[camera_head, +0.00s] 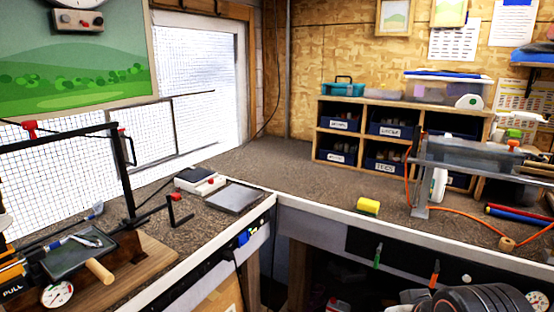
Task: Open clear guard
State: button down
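At the left of the bench stands a black frame (72,134) with red knobs on it. A see-through panel may fill it, with white mesh showing behind, but I cannot tell whether this pane is the clear guard or whether it is open. At the right, a translucent, box-like piece (465,152) sits on a grey metal stand; it could also be a clear cover. My gripper is not in view. A dark rounded part (485,305) at the bottom right seems to be my arm.
A dark tray (80,250) with small tools and a wooden handle (99,271) lies at the front left. A grey plate (235,197) and a yellow block (368,206) lie on the bench. Wooden cubbies (316,130) stand at the back. The middle back bench is clear.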

aim_at(512, 144)
jog(key=z, duration=1.05)
jog(key=i, duration=0.05)
